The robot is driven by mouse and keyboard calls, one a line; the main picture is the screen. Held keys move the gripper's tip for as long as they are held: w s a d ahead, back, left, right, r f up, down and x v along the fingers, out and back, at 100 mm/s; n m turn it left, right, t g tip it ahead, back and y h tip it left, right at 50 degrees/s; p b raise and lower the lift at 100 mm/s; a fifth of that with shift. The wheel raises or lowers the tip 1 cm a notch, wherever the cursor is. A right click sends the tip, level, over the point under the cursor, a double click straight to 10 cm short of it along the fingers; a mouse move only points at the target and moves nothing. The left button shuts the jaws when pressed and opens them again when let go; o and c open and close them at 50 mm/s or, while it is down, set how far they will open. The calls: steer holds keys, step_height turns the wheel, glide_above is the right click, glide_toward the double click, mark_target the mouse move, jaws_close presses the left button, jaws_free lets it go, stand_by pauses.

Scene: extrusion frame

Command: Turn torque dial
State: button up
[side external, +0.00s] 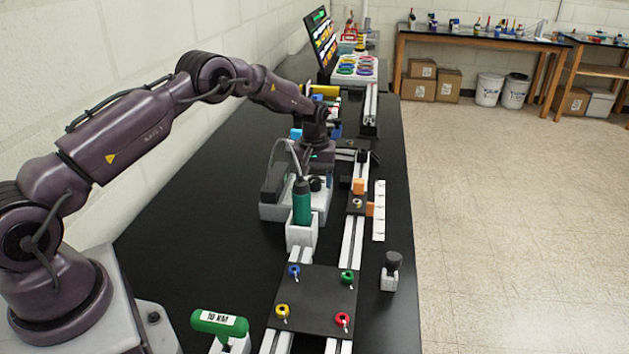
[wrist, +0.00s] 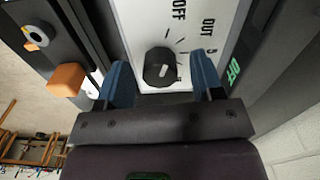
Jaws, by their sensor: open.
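The torque dial (wrist: 158,68) is a round black knob with a small white mark. It sits on a white panel (wrist: 150,20) printed with tick marks and the words OFF and OUT. In the wrist view my gripper (wrist: 156,64) is open, with one blue finger on each side of the dial and visible gaps between. I cannot tell how deep the fingers reach around it. In the side view my gripper (side external: 312,152) points down over the grey box (side external: 270,211) that carries a black knob (side external: 316,184); its fingertips are not clear there.
A green-handled tool (side external: 302,203) stands upright in a holder in front of the box. Orange blocks (side external: 358,186) sit on the rail to the right, with one close to the left finger in the wrist view (wrist: 67,80). A dark plate (side external: 315,300) with coloured rings lies nearer.

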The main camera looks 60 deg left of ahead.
steer(key=shift+f, duration=0.35)
steer(key=c, duration=0.9)
